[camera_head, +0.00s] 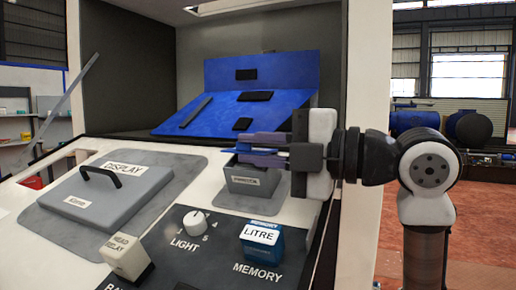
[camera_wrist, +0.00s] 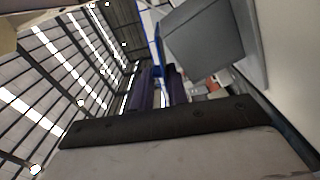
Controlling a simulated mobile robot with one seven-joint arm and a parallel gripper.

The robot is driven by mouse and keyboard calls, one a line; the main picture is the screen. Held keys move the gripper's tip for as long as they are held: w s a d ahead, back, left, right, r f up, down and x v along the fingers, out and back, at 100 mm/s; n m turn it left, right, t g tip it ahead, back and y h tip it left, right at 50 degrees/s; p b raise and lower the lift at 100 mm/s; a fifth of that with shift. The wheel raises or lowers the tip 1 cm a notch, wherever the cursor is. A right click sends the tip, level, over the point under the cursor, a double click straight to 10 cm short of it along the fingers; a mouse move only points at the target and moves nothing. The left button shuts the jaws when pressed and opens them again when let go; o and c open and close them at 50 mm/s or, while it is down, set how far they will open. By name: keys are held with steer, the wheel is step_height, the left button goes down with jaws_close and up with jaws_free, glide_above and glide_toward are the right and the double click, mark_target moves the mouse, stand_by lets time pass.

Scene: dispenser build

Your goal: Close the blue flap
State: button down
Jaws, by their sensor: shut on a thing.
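My gripper (camera_head: 248,148) is level above a small grey box (camera_head: 250,187) with a white label, on the dispenser's sloped panel. Its dark purple-blue fingers are close together on a thin blue piece, which looks like the blue flap seen edge-on. In the wrist view, a blue strip (camera_wrist: 157,45) runs between the finger ends, beside the grey box (camera_wrist: 203,45). The fingers hide most of the held piece. A large blue board (camera_head: 275,105) with several black bars stands tilted in the recess behind.
The panel holds a grey display lid (camera_head: 95,197) with a black handle, a white light knob (camera_head: 195,221), a cream block (camera_head: 128,257) and a blue LITRE block (camera_head: 262,242). A white post (camera_head: 358,230) stands close by my arm.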

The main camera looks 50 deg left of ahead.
steer(key=c, duration=1.4)
jaws_free()
steer(key=shift+c, duration=0.2)
